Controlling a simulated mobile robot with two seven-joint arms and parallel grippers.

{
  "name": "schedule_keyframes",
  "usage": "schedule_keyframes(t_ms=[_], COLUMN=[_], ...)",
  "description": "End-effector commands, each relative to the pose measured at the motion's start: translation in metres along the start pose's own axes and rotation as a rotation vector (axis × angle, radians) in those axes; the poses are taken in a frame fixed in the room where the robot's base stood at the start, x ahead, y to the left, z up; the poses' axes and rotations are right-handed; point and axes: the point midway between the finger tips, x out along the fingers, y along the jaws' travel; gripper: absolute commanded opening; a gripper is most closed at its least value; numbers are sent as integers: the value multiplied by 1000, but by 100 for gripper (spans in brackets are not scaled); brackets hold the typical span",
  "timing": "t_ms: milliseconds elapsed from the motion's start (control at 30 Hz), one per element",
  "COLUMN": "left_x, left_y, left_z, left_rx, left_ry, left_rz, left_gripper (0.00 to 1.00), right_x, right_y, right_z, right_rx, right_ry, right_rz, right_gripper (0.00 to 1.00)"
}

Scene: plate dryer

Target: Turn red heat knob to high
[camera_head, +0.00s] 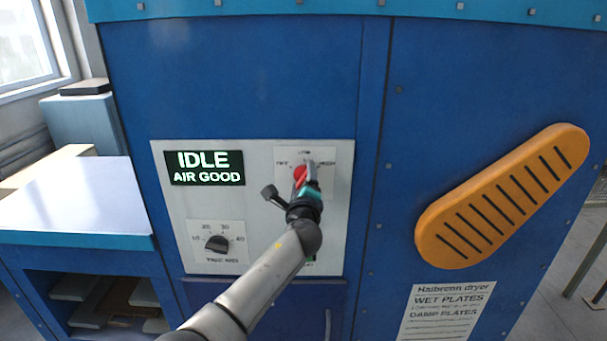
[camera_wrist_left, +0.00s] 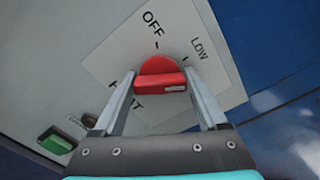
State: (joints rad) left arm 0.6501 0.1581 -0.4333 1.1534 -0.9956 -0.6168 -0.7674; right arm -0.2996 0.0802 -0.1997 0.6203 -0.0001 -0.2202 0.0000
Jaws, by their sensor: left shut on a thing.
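The red heat knob (camera_head: 299,174) is on a white label plate on the dryer's grey control panel. Marks for off, low and high surround it, at left, top and right in the head view. My left gripper (camera_head: 306,178) is shut on the knob. In the left wrist view, its two fingers stand on either side of the red knob (camera_wrist_left: 160,72), and the OFF and LOW marks show beyond it. The gripper partly covers the knob in the head view, and I cannot tell which mark it points to. My right gripper is not in view.
A display (camera_head: 204,168) reads IDLE, AIR GOOD. A black timer knob (camera_head: 217,243) sits lower left on the panel. A green button (camera_wrist_left: 56,141) shows near the gripper in the left wrist view. A side table (camera_head: 75,200) stands left.

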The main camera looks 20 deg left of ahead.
Motion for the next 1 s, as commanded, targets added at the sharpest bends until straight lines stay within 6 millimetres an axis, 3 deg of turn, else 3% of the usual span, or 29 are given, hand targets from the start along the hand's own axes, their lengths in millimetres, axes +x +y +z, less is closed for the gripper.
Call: schedule_keyframes(t_ms=[500,1000], left_x=[1,1], left_y=[-3,-3], left_z=[3,2], left_rx=[409,533], left_ry=[-4,-4], left_rz=[-1,-1], left_gripper=[19,19], right_x=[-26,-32], right_y=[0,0], right_z=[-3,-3], right_rx=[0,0], right_ry=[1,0], right_rz=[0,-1], right_gripper=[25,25])
